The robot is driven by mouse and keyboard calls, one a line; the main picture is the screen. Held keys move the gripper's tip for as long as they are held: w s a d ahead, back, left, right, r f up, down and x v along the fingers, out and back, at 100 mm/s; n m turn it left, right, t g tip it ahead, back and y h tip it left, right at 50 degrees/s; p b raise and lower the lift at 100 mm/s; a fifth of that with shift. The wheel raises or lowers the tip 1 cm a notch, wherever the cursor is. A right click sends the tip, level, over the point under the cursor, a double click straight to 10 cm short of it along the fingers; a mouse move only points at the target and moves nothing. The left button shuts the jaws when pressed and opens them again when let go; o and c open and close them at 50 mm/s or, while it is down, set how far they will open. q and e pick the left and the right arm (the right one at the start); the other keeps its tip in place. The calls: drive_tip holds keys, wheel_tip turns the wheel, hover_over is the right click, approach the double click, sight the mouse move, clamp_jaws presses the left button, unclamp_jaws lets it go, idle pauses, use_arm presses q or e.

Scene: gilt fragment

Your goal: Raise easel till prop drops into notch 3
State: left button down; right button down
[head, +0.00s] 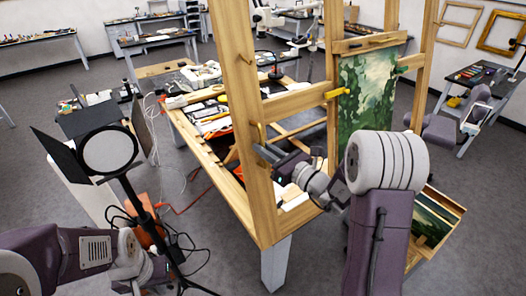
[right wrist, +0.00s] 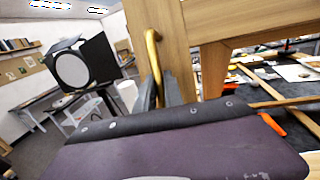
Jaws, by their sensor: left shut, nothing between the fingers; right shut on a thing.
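The wooden easel frame (head: 243,75) stands at the near edge of the workbench, with a crossbar (head: 295,102) to its right. Slim wooden bars (head: 300,132) slant behind the frame; I cannot tell which is the prop, and no notch is readable. My left gripper (head: 158,272) is shut and empty at the lower left, away from the easel.
A round studio lamp (head: 108,150) on a black stand is between my left arm and the bench, with loose cables (head: 185,235) on the floor. Tools and papers cover the workbench (head: 262,215). Framed pictures (head: 435,220) lean at lower right.

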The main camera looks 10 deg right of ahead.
drive_tip(key=shift+s+f, duration=0.1)
drive_tip(key=shift+s, duration=0.15)
drive_tip(key=c, duration=1.5)
unclamp_jaws()
drive_tip(key=shift+d, duration=0.1)
drive_tip(key=shift+o, duration=0.2)
drive_tip(key=shift+w+a, duration=0.25)
drive_tip(key=shift+w, duration=0.15)
drive_tip(key=b+v, duration=0.3)
drive_tip(key=v, duration=0.6)
